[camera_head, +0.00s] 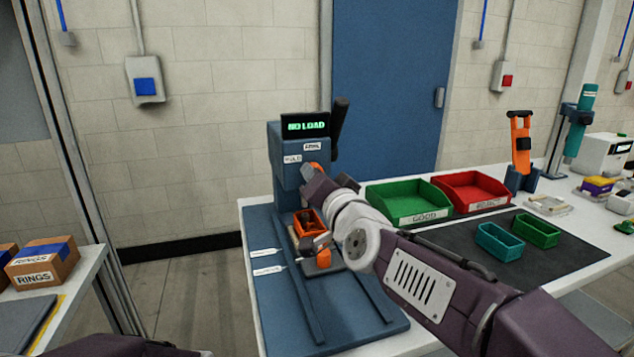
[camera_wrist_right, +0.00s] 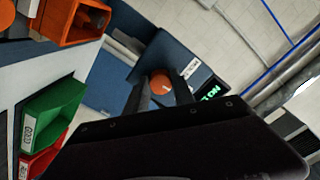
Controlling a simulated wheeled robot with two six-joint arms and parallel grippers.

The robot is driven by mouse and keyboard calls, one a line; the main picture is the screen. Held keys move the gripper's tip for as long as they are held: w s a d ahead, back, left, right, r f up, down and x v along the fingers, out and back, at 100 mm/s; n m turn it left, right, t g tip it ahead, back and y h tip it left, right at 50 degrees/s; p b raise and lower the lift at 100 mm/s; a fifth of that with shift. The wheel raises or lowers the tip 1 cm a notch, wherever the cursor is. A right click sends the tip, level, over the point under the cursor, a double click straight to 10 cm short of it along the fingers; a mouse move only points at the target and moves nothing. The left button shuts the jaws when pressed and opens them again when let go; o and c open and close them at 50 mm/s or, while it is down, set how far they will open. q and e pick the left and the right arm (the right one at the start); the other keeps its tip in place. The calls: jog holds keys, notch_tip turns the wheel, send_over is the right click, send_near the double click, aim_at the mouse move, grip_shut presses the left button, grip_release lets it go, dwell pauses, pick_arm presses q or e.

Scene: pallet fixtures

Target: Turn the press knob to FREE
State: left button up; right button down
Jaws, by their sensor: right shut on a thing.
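The blue press (camera_head: 287,160) stands at the back left of the table, with a screen (camera_head: 306,125) reading NO LOAD. Its orange knob (camera_wrist_right: 160,84) shows between the fingers of my right gripper (camera_wrist_right: 161,92), which is shut on it. In the head view only a small part of the knob (camera_head: 315,167) shows beside the gripper. Two small white labels (camera_head: 293,158) are on the press face near the knob; their words are too small to read surely. The knob's pointing direction is hidden. My left gripper is out of view.
An orange box-shaped part (camera_head: 309,223) sits below the press head. A black lever (camera_head: 339,122) rises at its right. A green GOOD bin (camera_head: 408,203) and red REJECT bin (camera_head: 470,192) stand to the right. Teal (camera_head: 499,241) and green (camera_head: 536,231) trays lie on a dark mat (camera_head: 470,257).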

jog(key=shift+m, duration=0.6)
jog(key=c, duration=1.1)
grip_release()
jog(key=shift+o, duration=0.2)
jog(key=p+v, duration=0.6)
jog(key=v, duration=0.3)
